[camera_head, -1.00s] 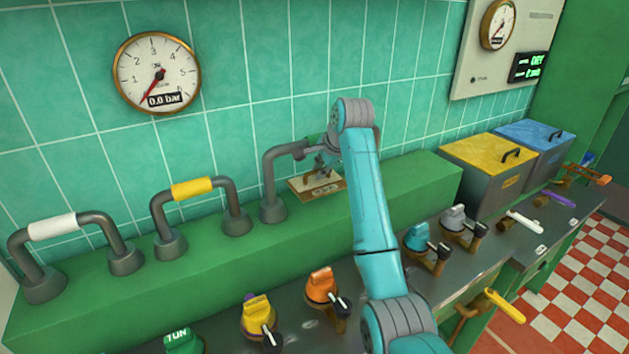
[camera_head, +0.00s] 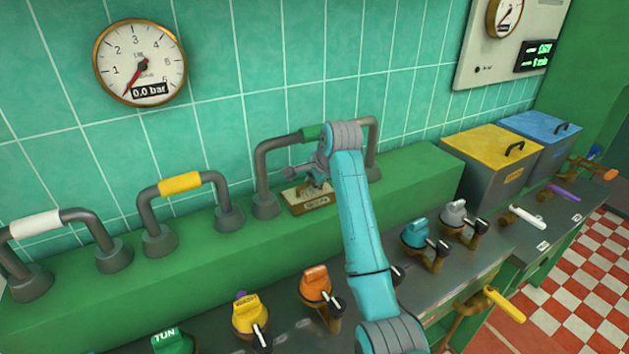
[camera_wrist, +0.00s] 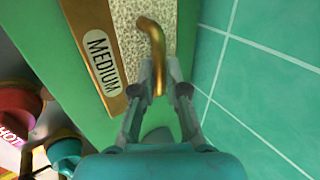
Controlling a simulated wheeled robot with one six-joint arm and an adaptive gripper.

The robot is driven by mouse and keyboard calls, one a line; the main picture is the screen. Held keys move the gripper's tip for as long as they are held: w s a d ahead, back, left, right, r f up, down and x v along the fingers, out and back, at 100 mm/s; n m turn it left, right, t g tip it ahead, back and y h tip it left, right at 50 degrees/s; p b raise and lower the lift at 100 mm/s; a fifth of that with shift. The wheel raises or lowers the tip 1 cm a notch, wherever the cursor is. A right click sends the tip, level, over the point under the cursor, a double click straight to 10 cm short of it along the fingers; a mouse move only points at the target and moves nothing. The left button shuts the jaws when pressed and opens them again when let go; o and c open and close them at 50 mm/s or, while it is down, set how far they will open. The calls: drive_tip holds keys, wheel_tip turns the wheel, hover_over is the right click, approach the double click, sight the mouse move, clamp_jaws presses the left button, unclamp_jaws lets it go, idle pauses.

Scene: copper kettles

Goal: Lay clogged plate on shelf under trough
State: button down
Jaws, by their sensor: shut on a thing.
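The plate (camera_head: 296,197) has a speckled pale face (camera_wrist: 130,28), a wooden-looking edge strip and a bent brass handle (camera_wrist: 152,40). Its strip carries a label reading MEDIUM (camera_wrist: 103,62) in the wrist view. My gripper (camera_wrist: 160,85) is shut on the brass handle. In the head view my gripper (camera_head: 318,180) is at the plate, by the green-marked pipe (camera_head: 266,165). The plate is at the green ledge (camera_head: 190,255); I cannot tell whether it touches it. No shelf under a trough can be made out. My arm hides part of the pipe.
Pipes with yellow (camera_head: 180,184) and white (camera_head: 35,224) bands stand left on the ledge. Coloured valves, such as the orange one (camera_head: 316,284), line the metal counter in front. Yellow-lidded (camera_head: 485,150) and blue-lidded (camera_head: 535,128) bins stand right. Checkered floor (camera_head: 585,300) is open at right.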

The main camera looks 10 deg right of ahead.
drive_tip(key=c, duration=1.2)
unclamp_jaws()
